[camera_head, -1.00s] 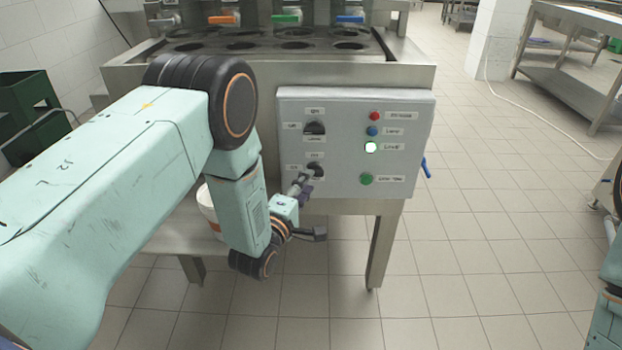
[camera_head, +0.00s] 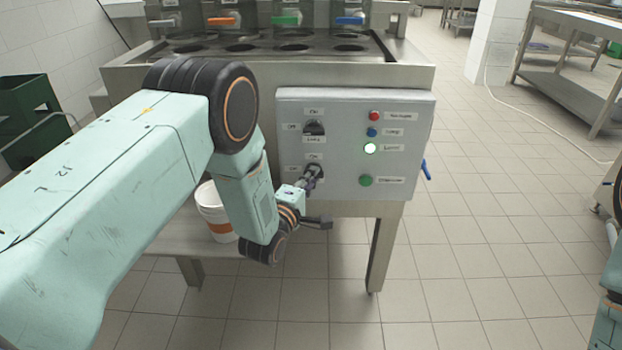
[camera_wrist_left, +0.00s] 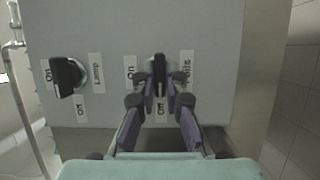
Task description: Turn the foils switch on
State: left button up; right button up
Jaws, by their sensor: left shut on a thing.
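The foils switch (camera_wrist_left: 160,66) is a black rotary knob on the grey control panel (camera_head: 340,190). In the left wrist view it has an "On" label to its left, "Off" below and "Foils" to its right. The knob stands nearly upright in that view. My left gripper (camera_wrist_left: 162,88) is shut on it, one purple-padded finger at each side. In the head view my left gripper (camera_head: 312,177) reaches the lower switch from the lower left and hides much of it. My right gripper is out of view.
The lamp switch (camera_head: 314,128) sits above, beside red, blue, lit white and green (camera_head: 366,181) buttons. A white bucket (camera_head: 216,214) stands on the lower shelf behind my left arm. A blue lever (camera_head: 425,167) sticks out at the panel's right side.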

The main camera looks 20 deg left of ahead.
pick_arm(q)
grip_shut()
jog(key=m+g+y+p, duration=0.1)
jog(key=m+p, duration=0.1)
jog(key=m, duration=0.2)
jog(key=m+g+y+p, duration=0.2)
jog(key=m+p, duration=0.1)
jog(key=m, duration=0.2)
jog(key=m+g+y+p, duration=0.1)
jog(key=m+y+p, duration=0.1)
jog(key=m+p, duration=0.1)
jog(key=shift+w+d+r+m+g, duration=0.15)
jog(key=shift+d+r+m+g, duration=0.2)
jog(key=shift+m, duration=0.35)
jog(key=shift+y, duration=0.3)
dwell(0.5)
jog(key=o, duration=0.7)
grip_release()
jog(key=v, duration=0.7)
jog(key=shift+s+r, duration=0.15)
jog(key=shift+s, duration=0.1)
